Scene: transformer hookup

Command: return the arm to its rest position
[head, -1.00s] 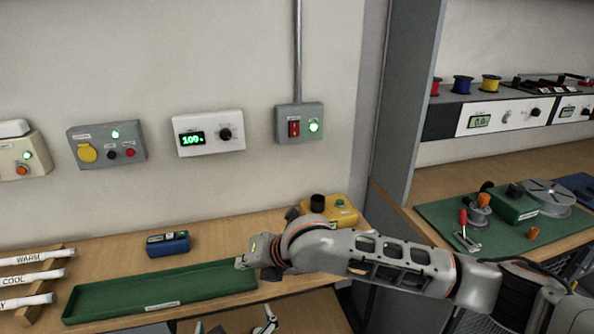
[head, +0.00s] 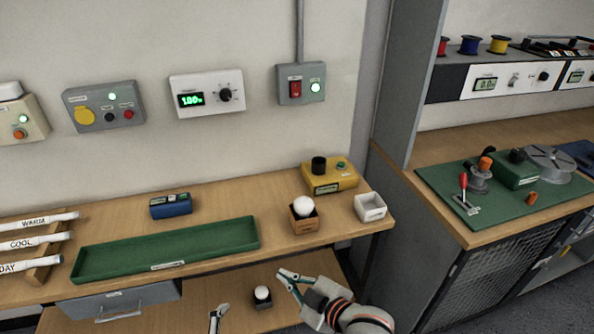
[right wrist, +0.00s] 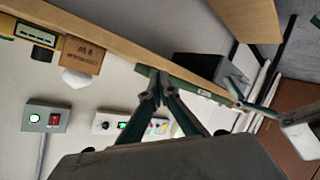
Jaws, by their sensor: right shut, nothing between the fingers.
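My right gripper (head: 290,277) is low at the bottom centre of the head view, in front of the bench and over the lower shelf. In the right wrist view its fingers (right wrist: 157,82) come together at the tips, with nothing between them. The wrist and a short part of my right arm show below it. A pale tip of my left gripper (head: 218,313) shows at the bottom edge of the head view. Most of the left arm is out of frame, and its jaw state is unclear.
On the bench stand a green tray (head: 170,250), a blue device (head: 171,206), a yellow tester (head: 330,175), a brown box with a white bulb (head: 304,217) and an empty white box (head: 370,207). A small dark box with a white ball (head: 262,296) sits on the lower shelf.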

